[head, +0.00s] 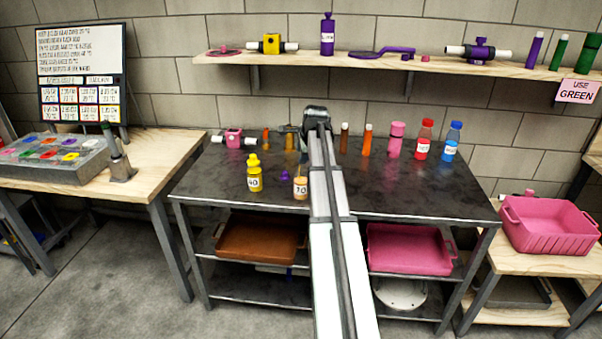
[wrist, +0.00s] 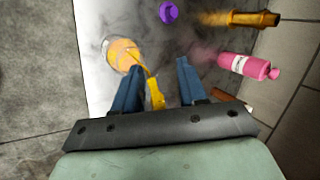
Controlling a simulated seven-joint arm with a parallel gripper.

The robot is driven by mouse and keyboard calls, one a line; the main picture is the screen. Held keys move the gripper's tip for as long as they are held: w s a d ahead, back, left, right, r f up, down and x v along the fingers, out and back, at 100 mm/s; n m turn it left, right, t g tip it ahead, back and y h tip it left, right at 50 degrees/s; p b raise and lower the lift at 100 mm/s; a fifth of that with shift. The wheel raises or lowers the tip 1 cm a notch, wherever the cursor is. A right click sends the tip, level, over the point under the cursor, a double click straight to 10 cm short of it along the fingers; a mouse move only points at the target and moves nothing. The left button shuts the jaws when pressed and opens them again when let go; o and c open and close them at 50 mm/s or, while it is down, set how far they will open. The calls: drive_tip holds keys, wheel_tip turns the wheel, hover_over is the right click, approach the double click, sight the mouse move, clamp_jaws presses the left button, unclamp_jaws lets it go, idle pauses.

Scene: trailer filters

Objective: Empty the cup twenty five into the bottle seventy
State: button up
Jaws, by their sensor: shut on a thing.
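In the head view, the bottle seventy (head: 300,189), tan with a white label, stands upright near the table's front. From above, its round orange opening (wrist: 120,56) shows in the wrist view. My gripper (wrist: 157,75) is shut on a small yellow piece (wrist: 156,97), which I take to be the cup twenty five; no number on it can be read. A thin yellow strip runs from it to the bottle's mouth; I cannot tell whether it is liquid or part of the cup. In the head view my arm hides the fingertips and the cup.
A yellow bottle (head: 254,176) and a purple piece (head: 285,176) stand left of the bottle. A pink labelled bottle (wrist: 245,65) and an amber tube (wrist: 240,18) are towards the back. Red (head: 424,140) and blue (head: 452,142) bottles stand at the right. The table's front right is clear.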

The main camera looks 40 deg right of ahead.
drive_tip(key=shift+w+a+n+g+h+p, duration=0.15)
drive_tip(key=shift+n+g+h+p, duration=0.3)
drive_tip(key=shift+h, duration=0.95)
drive_tip(key=shift+w+a+n+g+h+p, duration=0.15)
drive_tip(key=shift+n+g+h, duration=0.35)
drive_tip(key=shift+h, duration=0.9)
idle(5.2)
